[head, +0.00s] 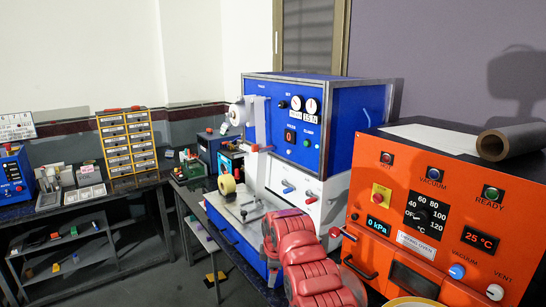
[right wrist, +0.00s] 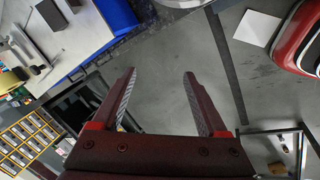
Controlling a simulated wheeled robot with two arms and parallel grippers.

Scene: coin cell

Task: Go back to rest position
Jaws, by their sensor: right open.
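My right gripper (right wrist: 160,72) shows in the right wrist view with its two dark fingers wide apart. Nothing is between them, and bare grey floor (right wrist: 165,45) lies beyond. In the head view a red padded arm of mine reaches up from the bottom centre, in front of the blue and white machine. No gripper fingers can be made out in the head view. My left gripper is in neither view.
The blue and white machine (head: 345,110) with gauges stands close ahead. An orange vacuum oven (head: 400,185) stands close on the right, with a brown roll (head: 510,142) on top. A yellow drawer cabinet (head: 128,140) stands on the far-left bench. Open floor (head: 150,270) lies at the lower left.

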